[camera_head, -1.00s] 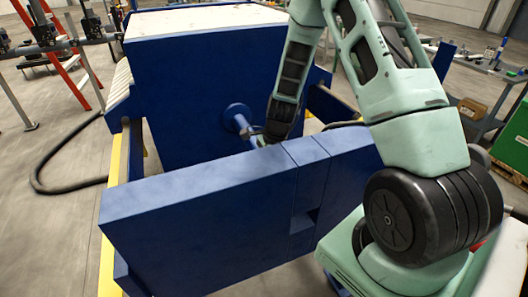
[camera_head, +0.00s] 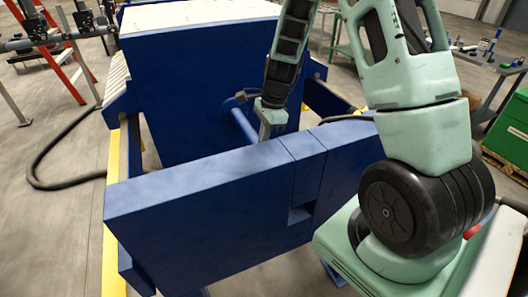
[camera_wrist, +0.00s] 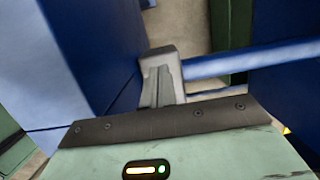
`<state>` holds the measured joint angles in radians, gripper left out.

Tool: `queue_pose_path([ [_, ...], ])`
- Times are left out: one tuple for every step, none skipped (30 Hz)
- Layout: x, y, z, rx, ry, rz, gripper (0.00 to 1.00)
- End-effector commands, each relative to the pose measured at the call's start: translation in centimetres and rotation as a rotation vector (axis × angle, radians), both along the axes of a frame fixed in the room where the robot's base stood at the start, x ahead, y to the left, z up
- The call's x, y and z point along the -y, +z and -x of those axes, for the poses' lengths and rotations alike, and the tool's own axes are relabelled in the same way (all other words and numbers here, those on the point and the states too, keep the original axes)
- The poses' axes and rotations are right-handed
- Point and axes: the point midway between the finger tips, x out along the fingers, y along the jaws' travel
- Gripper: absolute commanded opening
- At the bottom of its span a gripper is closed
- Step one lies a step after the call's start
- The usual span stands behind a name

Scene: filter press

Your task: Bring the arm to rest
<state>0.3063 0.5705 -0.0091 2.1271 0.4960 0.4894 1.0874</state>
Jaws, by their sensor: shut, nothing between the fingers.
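My gripper (camera_head: 265,133) hangs fingers-down between the large blue block (camera_head: 210,75) and the blue front beam (camera_head: 200,190) of the press. The fingertips are partly lost behind the beam's top edge. A blue rod (camera_head: 243,124) runs between block and beam, just left of the fingers in the head view. In the wrist view, the grey fingers (camera_wrist: 160,76) are together with nothing between them. The rod (camera_wrist: 245,60) shows to the right of them there. I cannot tell whether the fingers touch the rod or beam.
The beam's blue face (camera_wrist: 90,45) fills the wrist view's left side. A green box (camera_head: 510,130) and a grey table (camera_head: 485,70) stand at right.

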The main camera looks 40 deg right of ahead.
Motion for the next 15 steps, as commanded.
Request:
queue_pose_path([
  [0.0,0.8,-0.1,0.006,0.002,0.003,0.0],
  [0.0,1.3,-0.1,0.005,0.0,0.001,0.0],
  [0.0,1.8,-0.1,0.005,0.001,0.001,0.0],
  [0.0,2.3,-0.1,0.005,0.002,0.002,0.0],
  [0.0,2.6,-0.1,0.004,0.002,0.001,0.0],
  [0.0,3.1,-0.1,0.004,0.0,0.001,0.0],
  [0.0,3.3,-0.1,0.004,0.0,0.001,0.0],
  [0.0,3.5,-0.1,0.003,0.0,0.001,0.0],
  [0.0,3.8,-0.1,0.002,0.0,0.0,0.0],
  [0.0,3.9,-0.1,0.002,0.0,0.0,0.0],
  [0.0,4.0,-0.1,0.002,0.0,0.0,0.0],
  [0.0,4.1,-0.1,0.001,0.0,-0.001,0.0],
  [0.0,4.2,0.0,0.001,0.0,-0.001,0.0],
  [0.0,4.2,0.0,0.001,0.0,-0.001,0.0],
  [0.0,4.2,0.0,0.001,0.0,-0.001,0.0],
])
